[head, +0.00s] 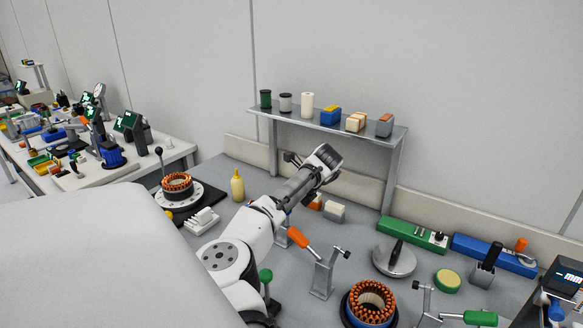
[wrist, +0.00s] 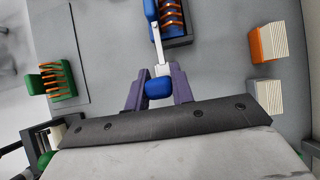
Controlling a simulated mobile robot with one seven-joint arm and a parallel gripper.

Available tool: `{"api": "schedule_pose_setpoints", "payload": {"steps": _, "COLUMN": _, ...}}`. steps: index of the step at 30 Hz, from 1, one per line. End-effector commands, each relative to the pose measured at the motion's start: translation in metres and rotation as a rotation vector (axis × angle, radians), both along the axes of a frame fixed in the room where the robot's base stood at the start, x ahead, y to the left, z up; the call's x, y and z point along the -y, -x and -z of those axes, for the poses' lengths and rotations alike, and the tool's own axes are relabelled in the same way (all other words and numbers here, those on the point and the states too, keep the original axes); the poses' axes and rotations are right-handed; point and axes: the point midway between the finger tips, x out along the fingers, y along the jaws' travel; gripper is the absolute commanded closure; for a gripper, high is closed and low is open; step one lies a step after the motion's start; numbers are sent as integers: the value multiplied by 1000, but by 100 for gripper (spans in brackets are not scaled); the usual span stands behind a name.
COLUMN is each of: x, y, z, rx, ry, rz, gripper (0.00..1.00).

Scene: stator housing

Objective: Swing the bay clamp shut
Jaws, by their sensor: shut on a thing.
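In the wrist view, my gripper (wrist: 158,92) has its two purple fingers shut on the blue handle (wrist: 159,87) of a clamp. A pale metal lever (wrist: 157,45) runs from this handle toward a blue part with orange coils (wrist: 172,18) at the top edge. The far end of the lever meets another blue piece (wrist: 151,10); I cannot tell whether the clamp is fully closed. In the head view, my arm reaches over the bench, and its links hide the fingers and the held handle.
An orange-handled clamp (head: 297,237) stands right of my arm, near a wound stator (head: 369,303). Pale blocks (head: 335,210) lie under the shelf (head: 335,127). In the wrist view, a green part with orange coils (wrist: 58,80) lies left; cream blocks (wrist: 266,96) lie right.

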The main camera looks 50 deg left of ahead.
Motion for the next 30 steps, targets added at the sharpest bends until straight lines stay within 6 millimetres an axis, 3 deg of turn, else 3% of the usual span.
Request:
{"api": "schedule_pose_setpoints", "payload": {"steps": 21, "x": -4, "y": 2, "z": 3, "rx": 18, "ry": 75, "rz": -1, "gripper": 100}}
{"api": "schedule_pose_setpoints", "payload": {"steps": 22, "x": -4, "y": 2, "z": 3, "rx": 18, "ry": 74, "rz": -1, "gripper": 72}}
{"api": "schedule_pose_setpoints", "payload": {"steps": 26, "x": -5, "y": 2, "z": 2, "rx": 19, "ry": 72, "rz": -1, "gripper": 55}}
{"api": "schedule_pose_setpoints", "payload": {"steps": 30, "x": -5, "y": 2, "z": 1, "rx": 19, "ry": 70, "rz": -1, "gripper": 55}}
